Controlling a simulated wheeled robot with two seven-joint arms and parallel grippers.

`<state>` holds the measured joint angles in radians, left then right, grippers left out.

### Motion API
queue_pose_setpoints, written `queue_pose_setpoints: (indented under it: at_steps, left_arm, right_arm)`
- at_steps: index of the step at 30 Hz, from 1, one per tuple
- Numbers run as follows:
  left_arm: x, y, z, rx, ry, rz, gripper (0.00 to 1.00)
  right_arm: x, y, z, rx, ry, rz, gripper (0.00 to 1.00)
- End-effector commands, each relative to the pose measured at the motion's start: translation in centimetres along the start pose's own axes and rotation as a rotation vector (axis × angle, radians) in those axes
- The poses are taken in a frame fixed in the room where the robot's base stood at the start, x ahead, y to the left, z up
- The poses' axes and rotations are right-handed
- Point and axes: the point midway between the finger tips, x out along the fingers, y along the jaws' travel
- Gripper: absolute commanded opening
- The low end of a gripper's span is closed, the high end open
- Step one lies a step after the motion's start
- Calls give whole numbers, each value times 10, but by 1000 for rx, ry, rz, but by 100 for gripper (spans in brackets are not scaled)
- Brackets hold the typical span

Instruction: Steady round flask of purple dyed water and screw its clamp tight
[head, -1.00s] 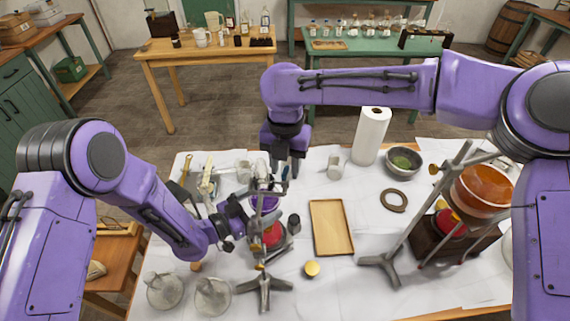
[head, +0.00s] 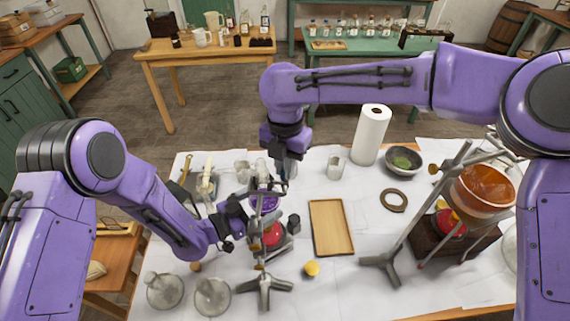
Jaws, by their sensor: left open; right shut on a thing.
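The round flask of purple water (head: 268,202) is held at the metal stand (head: 264,284), above a red burner (head: 272,234). My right gripper (head: 285,178) comes down from above and is shut at the flask's upper part; the exact contact is hard to see. My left gripper (head: 252,222) is open, close to the left side of the flask and its clamp. The clamp and its screw are small and mostly hidden among the fingers and the stand's rod.
A wooden tray (head: 332,228) lies right of the stand, with a yellow-topped piece (head: 312,268) in front. A paper roll (head: 371,136), a bowl (head: 403,162) and a larger stand with an orange bowl (head: 483,190) are further right. Clear glassware (head: 212,297) stands front left.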

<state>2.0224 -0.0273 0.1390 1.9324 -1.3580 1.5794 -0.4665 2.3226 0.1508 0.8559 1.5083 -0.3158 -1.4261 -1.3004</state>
Motion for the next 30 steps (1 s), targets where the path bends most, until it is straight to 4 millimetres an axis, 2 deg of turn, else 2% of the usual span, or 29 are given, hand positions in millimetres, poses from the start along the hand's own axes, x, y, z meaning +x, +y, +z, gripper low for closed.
queue_pose_setpoints:
  at_steps: [18, 30]
  left_arm:
    - [0, 0, 0, 0, 0, 0, 98]
    - [0, 0, 0, 0, 0, 0, 98]
  right_arm:
    - [0, 0, 0, 549, -3, 1, 0]
    - [0, 0, 0, 758, -1, 1, 0]
